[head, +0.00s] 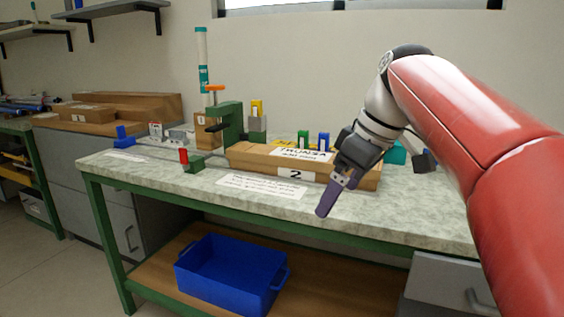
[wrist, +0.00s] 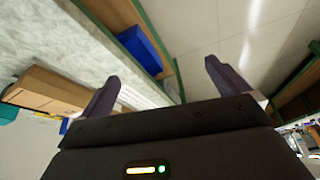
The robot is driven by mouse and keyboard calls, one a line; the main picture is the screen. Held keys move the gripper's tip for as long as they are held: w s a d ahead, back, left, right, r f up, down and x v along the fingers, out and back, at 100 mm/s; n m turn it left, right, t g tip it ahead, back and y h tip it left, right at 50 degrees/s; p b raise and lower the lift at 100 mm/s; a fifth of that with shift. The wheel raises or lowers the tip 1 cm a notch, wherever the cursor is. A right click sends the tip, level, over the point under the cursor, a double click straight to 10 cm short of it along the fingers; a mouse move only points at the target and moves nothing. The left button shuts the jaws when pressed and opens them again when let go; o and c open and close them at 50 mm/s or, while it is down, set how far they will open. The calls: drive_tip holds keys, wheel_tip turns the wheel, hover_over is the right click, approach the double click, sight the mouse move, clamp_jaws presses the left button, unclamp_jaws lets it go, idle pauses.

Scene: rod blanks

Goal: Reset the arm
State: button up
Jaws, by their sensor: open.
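My red and grey arm reaches in from the right in the head view. My gripper (head: 328,197) hangs above the front part of the workbench (head: 420,207), in front of the wooden block marked 2 (head: 254,160). In the wrist view my gripper (wrist: 158,80) has its two purple-grey fingers wide apart, with nothing between them. It is open and empty and touches nothing that I can see. The wooden block (wrist: 50,92) also shows at the left of the wrist view.
A blue bin (head: 225,290) sits on the lower shelf. The bench's front right is clear.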

drive_tip(key=s+d+f+m+t+h, duration=0.1)
drive_tip(key=s+d+f+m+h, duration=0.1)
drive_tip(key=s+f+m, duration=0.3)
drive_tip(key=s+d+f+m+t+h, duration=0.2)
drive_tip(key=s+f+m, duration=0.4)
drive_tip(key=s+f, duration=0.6)
wheel_tip(320, 180, down, 4)
drive_tip(key=shift+s+d+f, duration=0.25)
drive_tip(key=shift+d, duration=0.3)
